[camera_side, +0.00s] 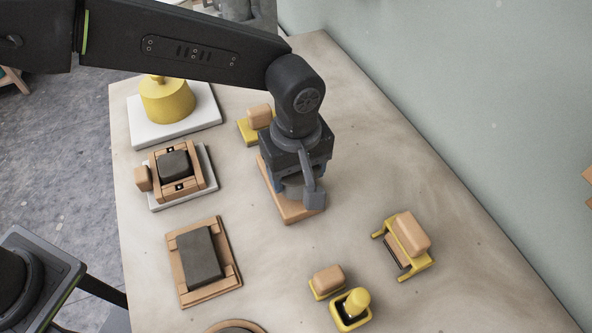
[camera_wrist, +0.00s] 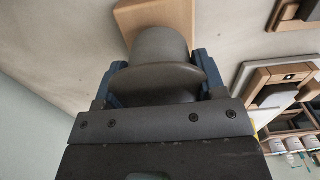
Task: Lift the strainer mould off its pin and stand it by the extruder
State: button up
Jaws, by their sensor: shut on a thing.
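The strainer mould (camera_wrist: 160,48) is a grey rounded body with a wide flange, between the blue jaws in the wrist view. My gripper (camera_side: 296,188) is shut on it, low over a wooden base board (camera_side: 298,212). In the side view the mould (camera_side: 292,190) is mostly hidden by the jaws. The pin is hidden, and I cannot tell whether the mould is still around it or clear of the board. I cannot tell for certain which piece is the extruder; a yellow frame with a wooden block (camera_side: 411,234) stands at the right.
A yellow dome (camera_side: 167,101) sits on a white slab at the back left. A wooden frame with a grey block (camera_side: 174,164) and a grey slab on a wooden tray (camera_side: 200,254) lie left. A yellow holder (camera_side: 351,310) stands in front.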

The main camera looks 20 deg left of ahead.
jog(key=shift+r, duration=0.65)
jog(key=shift+r, duration=0.1)
jog(key=shift+r, duration=1.25)
jog(key=w+a, duration=0.4)
jog(key=w+a+r+n, duration=0.1)
jog(key=w+a, duration=0.3)
jog(key=a, duration=0.1)
jog(key=w+a+n, duration=0.1)
jog(key=w+a, duration=0.3)
jog(key=a, duration=0.1)
jog(key=shift+w+a+r, duration=0.15)
jog(key=shift+w, duration=0.25)
jog(key=w+a+r+n, duration=0.1)
jog(key=w+a, duration=0.2)
jog(key=a, duration=0.6)
jog(key=w+a+n, duration=0.1)
jog(key=w+a, duration=0.3)
jog(key=a, duration=0.4)
jog(key=d+f, duration=0.2)
jog(key=d, duration=0.1)
jog(key=w+d+f, duration=0.1)
jog(key=d+f, duration=0.1)
jog(key=d, duration=0.2)
jog(key=w+d+f, duration=0.1)
jog(key=d+f, duration=0.1)
jog(key=d, duration=0.1)
jog(key=shift+w+d+f, duration=0.25)
jog(key=shift+f, duration=0.15)
jog(key=shift+f+n, duration=0.3)
jog(key=shift+f, duration=1.65)
